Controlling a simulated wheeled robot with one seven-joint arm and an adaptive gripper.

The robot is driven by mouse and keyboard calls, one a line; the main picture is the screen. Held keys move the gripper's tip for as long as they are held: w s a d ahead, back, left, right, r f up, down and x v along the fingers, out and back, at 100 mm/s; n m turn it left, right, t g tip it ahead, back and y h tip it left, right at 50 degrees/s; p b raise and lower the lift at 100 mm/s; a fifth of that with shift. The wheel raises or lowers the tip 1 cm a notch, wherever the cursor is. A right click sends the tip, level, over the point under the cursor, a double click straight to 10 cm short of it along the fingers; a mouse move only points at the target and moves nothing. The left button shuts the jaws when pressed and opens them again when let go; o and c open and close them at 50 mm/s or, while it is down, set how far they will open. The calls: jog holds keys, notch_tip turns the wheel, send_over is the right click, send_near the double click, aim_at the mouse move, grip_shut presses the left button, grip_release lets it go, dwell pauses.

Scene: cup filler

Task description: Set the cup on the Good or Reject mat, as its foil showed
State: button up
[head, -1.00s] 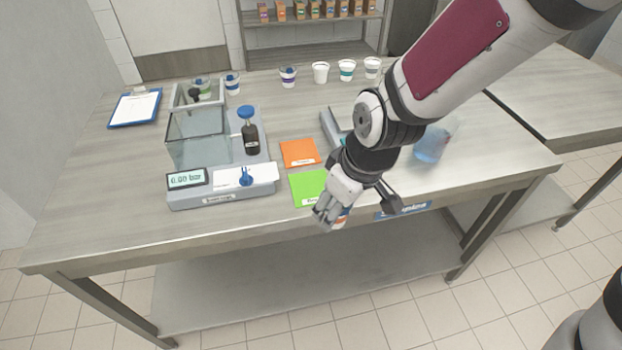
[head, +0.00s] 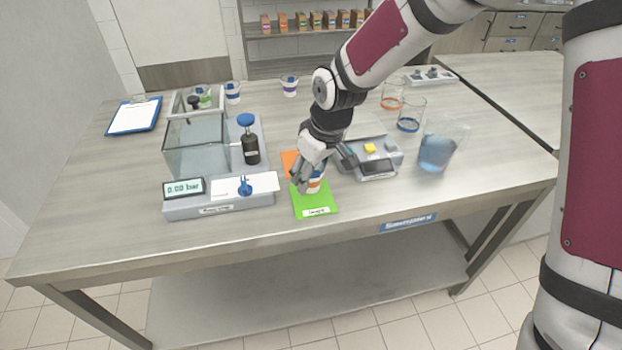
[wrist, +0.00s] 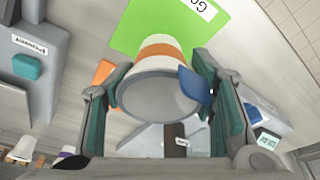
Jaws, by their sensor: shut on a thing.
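A white cup with an orange band (head: 315,184) is in my gripper (head: 309,177). In the wrist view the fingers are shut on both sides of the cup (wrist: 160,48), with its broad grey top towards the camera and a blue tab at its right rim. The cup is over the back part of the green mat (head: 318,206), whose label begins "Go" in the wrist view. I cannot tell whether its base touches the mat. The orange mat (head: 288,158) lies just behind, mostly hidden by my gripper.
The grey station with a clear tank (head: 195,145) and a "0.00 bar" display stands left of the mats. A grey device with a yellow block (head: 370,148) is close on the right, with a blue-liquid beaker (head: 437,152) beyond. The table's front edge is near.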

jog(key=shift+f, duration=1)
jog(key=shift+f, duration=0.15)
jog(key=o, duration=1.2)
jog(key=shift+o, duration=0.2)
